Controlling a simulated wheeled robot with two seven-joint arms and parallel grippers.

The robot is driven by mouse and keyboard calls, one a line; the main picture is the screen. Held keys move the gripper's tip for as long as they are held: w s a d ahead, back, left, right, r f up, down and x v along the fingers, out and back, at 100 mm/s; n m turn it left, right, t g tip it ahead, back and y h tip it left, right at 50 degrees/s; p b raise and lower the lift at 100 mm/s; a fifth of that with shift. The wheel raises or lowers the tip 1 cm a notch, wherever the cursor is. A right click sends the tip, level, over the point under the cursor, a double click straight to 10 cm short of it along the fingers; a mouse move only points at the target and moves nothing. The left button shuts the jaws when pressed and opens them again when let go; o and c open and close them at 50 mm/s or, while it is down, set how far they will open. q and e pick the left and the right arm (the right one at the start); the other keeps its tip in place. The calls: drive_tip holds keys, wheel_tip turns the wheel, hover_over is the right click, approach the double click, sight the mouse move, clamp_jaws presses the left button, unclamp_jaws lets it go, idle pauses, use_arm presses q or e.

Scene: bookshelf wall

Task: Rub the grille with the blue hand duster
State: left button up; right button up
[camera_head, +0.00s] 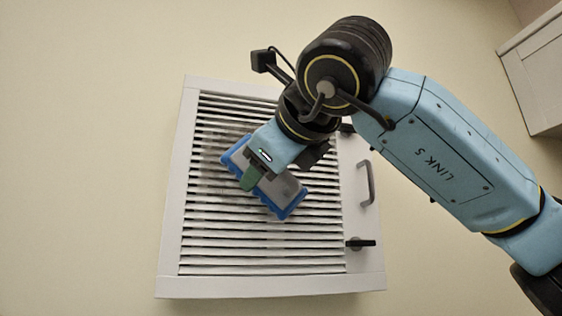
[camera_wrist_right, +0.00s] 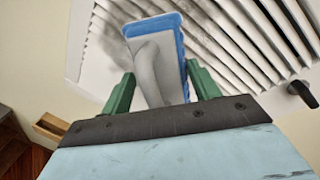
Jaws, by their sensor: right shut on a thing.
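The grille (camera_head: 255,240) is a white louvred panel in a white frame on the wall. The blue hand duster (camera_head: 288,198) has a blue pad and a grey handle side facing me. It lies tilted over the middle of the slats. I cannot tell for certain whether its pad touches them. My right gripper (camera_head: 262,172), with green fingers, is shut on the duster. In the right wrist view the duster (camera_wrist_right: 155,65) sits between both fingers, and dark grey smudges (camera_wrist_right: 215,35) show on the slats beside it. My left gripper is not in view.
A grey pull handle (camera_head: 367,183) and a black latch (camera_head: 362,243) stick out at the grille's right edge. A white cabinet (camera_head: 540,75) is at the upper right. The wall to the left is bare.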

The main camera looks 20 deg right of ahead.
drive_tip(key=shift+a, duration=3.25)
drive_tip(key=shift+a+p, duration=0.5)
drive_tip(key=shift+a, duration=1.35)
drive_tip(key=shift+r+p, duration=1.1)
drive_tip(key=shift+r, duration=0.5)
drive_tip(key=shift+d+f+b, duration=0.1)
drive_tip(key=shift+d+b, duration=0.4)
drive_tip(key=shift+d, duration=0.2)
drive_tip(key=shift+d+b, duration=0.7)
drive_tip(key=shift+d, duration=1.1)
drive_tip(key=shift+d+b, duration=1.1)
drive_tip(key=shift+d, duration=4.15)
drive_tip(key=shift+a+r+p, duration=0.55)
drive_tip(key=shift+a+p, duration=0.1)
drive_tip(key=shift+a, duration=0.7)
drive_tip(key=shift+a+r+p, duration=0.5)
drive_tip(key=shift+a+p, duration=0.15)
drive_tip(key=shift+a, duration=0.65)
drive_tip(key=shift+a+r+p, duration=0.55)
drive_tip(key=shift+a+p, duration=0.1)
drive_tip(key=shift+a, duration=0.7)
drive_tip(key=shift+a+p, duration=0.85)
drive_tip(key=shift+a, duration=2.9)
